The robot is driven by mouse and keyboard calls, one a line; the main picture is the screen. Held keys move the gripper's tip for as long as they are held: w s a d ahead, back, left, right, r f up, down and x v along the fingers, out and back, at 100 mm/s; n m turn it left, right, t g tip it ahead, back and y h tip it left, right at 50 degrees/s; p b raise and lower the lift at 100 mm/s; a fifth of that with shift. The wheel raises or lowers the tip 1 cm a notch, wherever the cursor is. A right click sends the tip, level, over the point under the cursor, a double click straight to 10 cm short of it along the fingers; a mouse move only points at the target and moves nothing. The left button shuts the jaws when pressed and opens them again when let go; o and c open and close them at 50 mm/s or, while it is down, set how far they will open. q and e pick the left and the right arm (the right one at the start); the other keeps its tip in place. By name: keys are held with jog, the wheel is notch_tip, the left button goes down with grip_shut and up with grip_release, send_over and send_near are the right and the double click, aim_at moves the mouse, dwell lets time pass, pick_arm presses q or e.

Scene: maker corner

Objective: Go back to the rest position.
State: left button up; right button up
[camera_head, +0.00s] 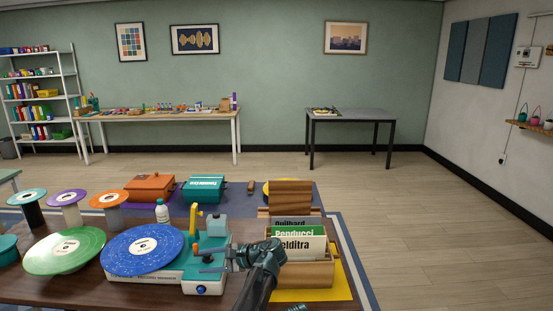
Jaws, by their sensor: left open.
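My left gripper (214,262) is in the lower middle of the head view, on a dark arm that rises from the bottom edge. It is open and points left, over or beside the right end of the teal and white record player (165,289). I cannot tell whether it touches the player. Nothing shows between its fingers. A blue record (135,257) lies on the player.
A wooden crate of records (318,273) stands close right of my arm, on a yellow mat (340,285). A green record (55,257), a small bottle (162,212), an orange case (150,188) and a teal case (203,190) share the table. The floor (440,230) at right is clear.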

pick_arm(q)
jog(key=s+a+f+n+g+h, duration=0.2)
jog(key=s+f+n+h, duration=0.35)
jog(key=s+f, duration=0.5)
jog(key=s+d+f+n+h, duration=0.2)
jog(key=s+d+h, duration=0.15)
jog(key=s, duration=0.25)
jog(key=s+d+f+n+h, duration=0.2)
jog(key=s+d+n+h, duration=0.1)
jog(key=s+h, duration=0.2)
jog(key=s+d+r+m+g+y+p, duration=0.1)
jog(key=s+d+r+m+p, duration=0.3)
jog(key=d+r+p, duration=0.6)
jog(key=shift+s+d+y, duration=0.25)
jog(key=shift+s+y, duration=0.05)
jog(key=shift+s, duration=0.5)
